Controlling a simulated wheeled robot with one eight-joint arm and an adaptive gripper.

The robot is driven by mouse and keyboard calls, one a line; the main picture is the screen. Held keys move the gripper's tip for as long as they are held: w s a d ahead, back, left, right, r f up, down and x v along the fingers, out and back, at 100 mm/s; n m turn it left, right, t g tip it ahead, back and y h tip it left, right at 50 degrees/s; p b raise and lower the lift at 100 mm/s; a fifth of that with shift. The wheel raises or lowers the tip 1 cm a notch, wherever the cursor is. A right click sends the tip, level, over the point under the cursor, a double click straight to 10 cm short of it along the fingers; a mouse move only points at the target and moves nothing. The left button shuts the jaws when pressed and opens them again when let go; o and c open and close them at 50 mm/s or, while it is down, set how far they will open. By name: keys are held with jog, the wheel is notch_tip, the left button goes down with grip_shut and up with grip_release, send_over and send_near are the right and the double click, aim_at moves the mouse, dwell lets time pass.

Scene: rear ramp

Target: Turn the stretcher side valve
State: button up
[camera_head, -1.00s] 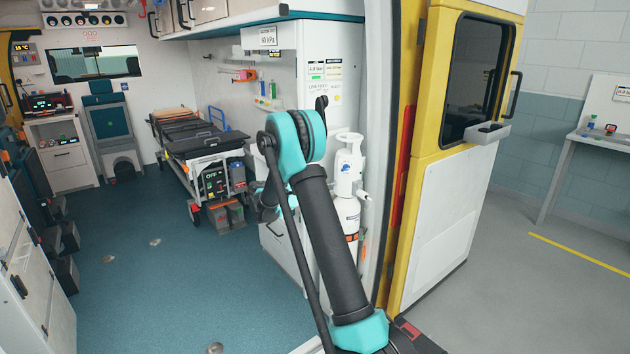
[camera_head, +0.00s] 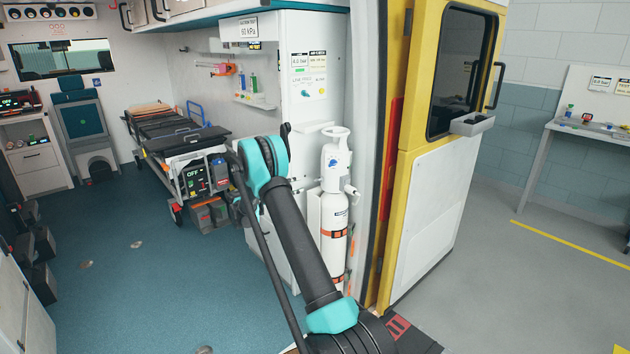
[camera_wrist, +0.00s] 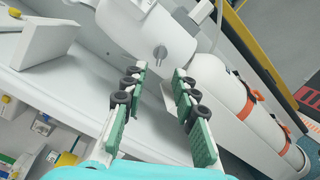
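In the head view a white gas cylinder (camera_head: 333,222) with orange bands stands upright by the door frame. A white valve head with a round handwheel (camera_head: 337,132) tops it. The stretcher (camera_head: 180,142) is further back on the left. In the wrist view a white rounded body (camera_wrist: 150,32) with a small grey metal stub (camera_wrist: 160,53) lies just beyond my gripper (camera_wrist: 160,70). The fingers are open and empty, apart from the stub. The banded cylinder (camera_wrist: 223,88) lies to the right there. In the head view my arm hides most of the gripper. I cannot tell which part is the stretcher side valve.
A white cabinet wall with gauge labels (camera_head: 307,61) stands behind the cylinder. The yellow rear door (camera_head: 425,190) is open to its right. A bench (camera_head: 580,128) is at far right.

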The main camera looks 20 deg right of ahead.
jog(key=w+d, duration=0.1)
jog(key=d, duration=0.8)
jog(key=shift+w+d, duration=0.3)
jog(key=shift+w, duration=0.05)
grip_shut()
